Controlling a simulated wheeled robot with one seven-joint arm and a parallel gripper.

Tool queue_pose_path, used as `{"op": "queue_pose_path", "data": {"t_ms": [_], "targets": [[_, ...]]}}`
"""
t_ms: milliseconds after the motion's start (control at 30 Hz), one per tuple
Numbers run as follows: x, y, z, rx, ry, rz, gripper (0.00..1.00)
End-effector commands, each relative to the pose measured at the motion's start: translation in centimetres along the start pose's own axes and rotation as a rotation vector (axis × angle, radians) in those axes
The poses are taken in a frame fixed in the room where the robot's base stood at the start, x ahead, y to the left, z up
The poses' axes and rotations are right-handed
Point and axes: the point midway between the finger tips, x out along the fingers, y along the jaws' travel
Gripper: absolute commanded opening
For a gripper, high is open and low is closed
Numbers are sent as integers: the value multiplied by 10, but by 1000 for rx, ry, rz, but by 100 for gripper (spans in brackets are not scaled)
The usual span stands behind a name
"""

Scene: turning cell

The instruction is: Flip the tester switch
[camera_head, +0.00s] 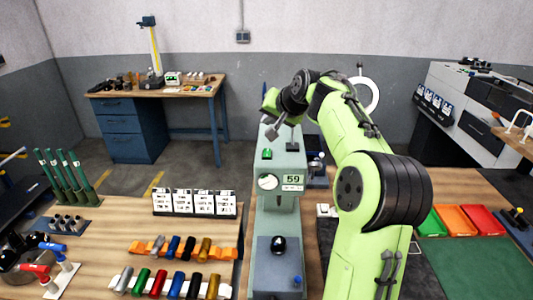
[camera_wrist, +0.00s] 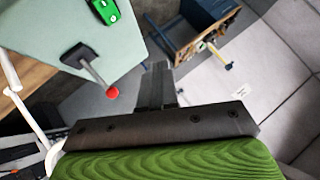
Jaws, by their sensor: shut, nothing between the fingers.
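The tester (camera_head: 279,222) is a tall grey-green machine on the bench in the middle of the head view, with a dial and a display reading 59. On its top face, seen at upper left in the wrist view (camera_wrist: 45,25), a metal lever switch (camera_wrist: 94,73) with a red ball tip rises from a black base. My gripper (camera_wrist: 158,70) is shut and empty. Its fingers appear just right of the red tip in the wrist view, apart from it in the picture. In the head view my gripper (camera_head: 272,130) is over the top of the tester.
A green block (camera_head: 267,154) is on the tester top. Left are a rack of white cards (camera_head: 194,203) and rows of coloured cylinders (camera_head: 168,284). Coloured trays (camera_head: 456,219) stand at right. A blue-legged desk (camera_head: 150,90) stands behind, with open floor before it.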

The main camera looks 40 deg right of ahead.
Motion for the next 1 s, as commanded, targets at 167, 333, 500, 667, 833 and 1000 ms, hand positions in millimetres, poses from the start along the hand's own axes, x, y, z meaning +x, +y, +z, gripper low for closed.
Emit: {"op": "queue_pose_path", "data": {"t_ms": [167, 333, 500, 667, 833, 1000], "targets": [[25, 19, 20, 1, -1, 0, 0], [42, 31, 32, -1, 0, 0, 0], [50, 37, 37, -1, 0, 1, 0], [49, 36, 36, -1, 0, 0, 0], [48, 36, 36, -1, 0, 1, 0], [48, 36, 36, 0, 0, 1, 0]]}}
